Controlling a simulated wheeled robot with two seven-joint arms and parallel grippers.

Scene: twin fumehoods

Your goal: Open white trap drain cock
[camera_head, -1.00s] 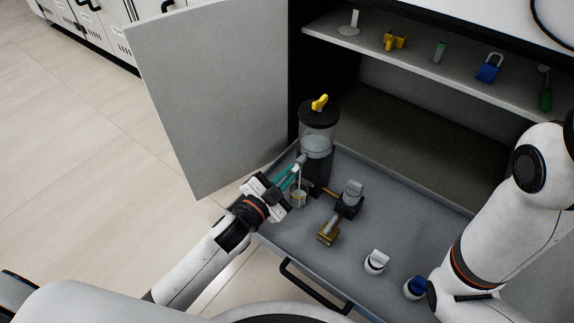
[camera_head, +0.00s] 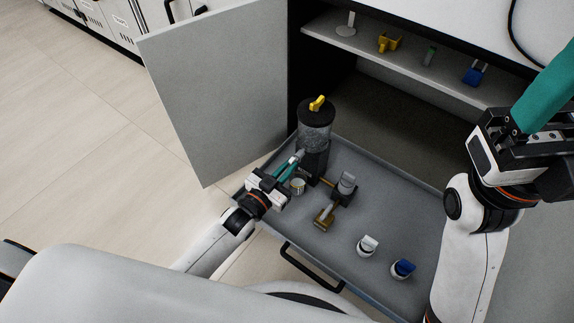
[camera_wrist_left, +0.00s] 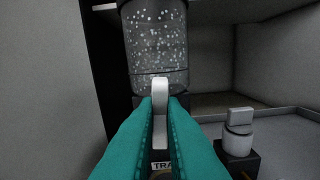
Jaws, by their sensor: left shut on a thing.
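The trap (camera_head: 315,138) is a clear cylinder with a black lid, a yellow handle on top and a black base. It stands at the back left of the pulled-out tray. Its light grey-white drain cock (camera_wrist_left: 160,92) stands upright between the teal fingers of my left gripper (camera_wrist_left: 160,115), which is shut on it. In the head view my left gripper (camera_head: 297,160) reaches the trap's front and its fingers hide most of the cock. The trap's clear wall is full of pale specks in the wrist view. My right gripper (camera_head: 548,100) is raised at the right, away from the trap; its finger gap is unclear.
A small cup (camera_head: 297,187) stands below the left fingers. A brass-and-black valve fitting (camera_head: 342,190), a white-topped knob (camera_head: 367,246) and a blue-topped knob (camera_head: 402,269) are on the tray (camera_head: 300,232). The open cabinet door (camera_head: 220,95) stands left. A shelf (camera_head: 415,62) holds small items.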

